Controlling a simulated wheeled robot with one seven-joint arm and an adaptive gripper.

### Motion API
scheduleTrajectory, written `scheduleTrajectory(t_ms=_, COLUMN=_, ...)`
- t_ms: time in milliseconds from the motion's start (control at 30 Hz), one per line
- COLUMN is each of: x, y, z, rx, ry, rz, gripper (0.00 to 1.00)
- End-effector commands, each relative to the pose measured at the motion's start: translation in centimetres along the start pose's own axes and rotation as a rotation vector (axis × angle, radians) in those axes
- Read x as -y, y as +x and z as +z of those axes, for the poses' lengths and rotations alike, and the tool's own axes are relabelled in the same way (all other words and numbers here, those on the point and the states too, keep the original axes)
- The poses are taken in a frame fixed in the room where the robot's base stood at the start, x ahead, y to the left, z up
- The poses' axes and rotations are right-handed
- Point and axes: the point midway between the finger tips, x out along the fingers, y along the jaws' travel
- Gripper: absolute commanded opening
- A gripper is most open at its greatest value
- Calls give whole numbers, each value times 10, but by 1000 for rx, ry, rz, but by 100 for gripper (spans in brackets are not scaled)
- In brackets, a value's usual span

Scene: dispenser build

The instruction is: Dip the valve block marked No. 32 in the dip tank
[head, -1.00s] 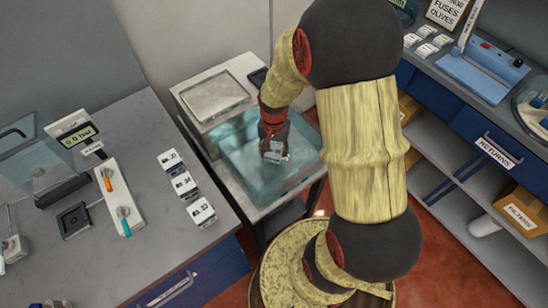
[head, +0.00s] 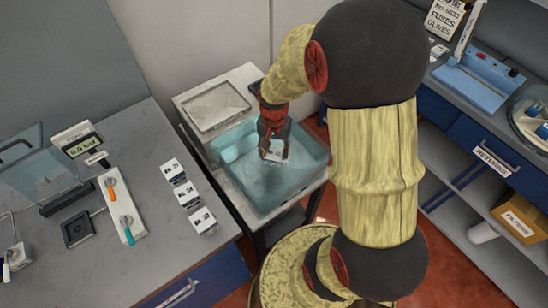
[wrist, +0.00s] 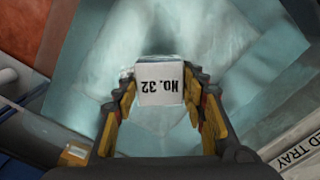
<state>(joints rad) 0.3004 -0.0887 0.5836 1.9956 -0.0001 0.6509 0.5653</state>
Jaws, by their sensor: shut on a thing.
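The valve block marked No. 32 (wrist: 160,82) is a small pale block. Its label reads upside down in the wrist view. My gripper (wrist: 160,105) is shut on it, with a finger on each side. In the head view the block (head: 276,152) and my gripper (head: 272,140) are over the water of the dip tank (head: 318,160). The tank is an open basin with clear blue-green water.
A recessed metal tray (head: 215,107) adjoins the tank at the back. On the left bench stand several white blocks (head: 186,195), a gauge reading 0.0 bar (head: 77,143) and a valve panel (head: 122,205). Shelves with a RETURNS label (head: 493,160) are at right.

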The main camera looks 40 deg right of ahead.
Motion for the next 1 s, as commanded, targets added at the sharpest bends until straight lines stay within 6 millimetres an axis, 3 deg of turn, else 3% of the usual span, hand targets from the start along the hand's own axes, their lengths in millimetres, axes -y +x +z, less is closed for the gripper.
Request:
scheduleTrajectory(t_ms=33, x=1, y=-12, z=-1, rx=-3, ry=0, rz=-2, gripper=0)
scheduleTrajectory(t_ms=200, x=0, y=-32, z=0, rx=-2, ry=0, rz=-1, gripper=0)
scheduleTrajectory(t_ms=1000, x=0, y=-90, z=-1, rx=-2, ry=0, rz=-1, gripper=0)
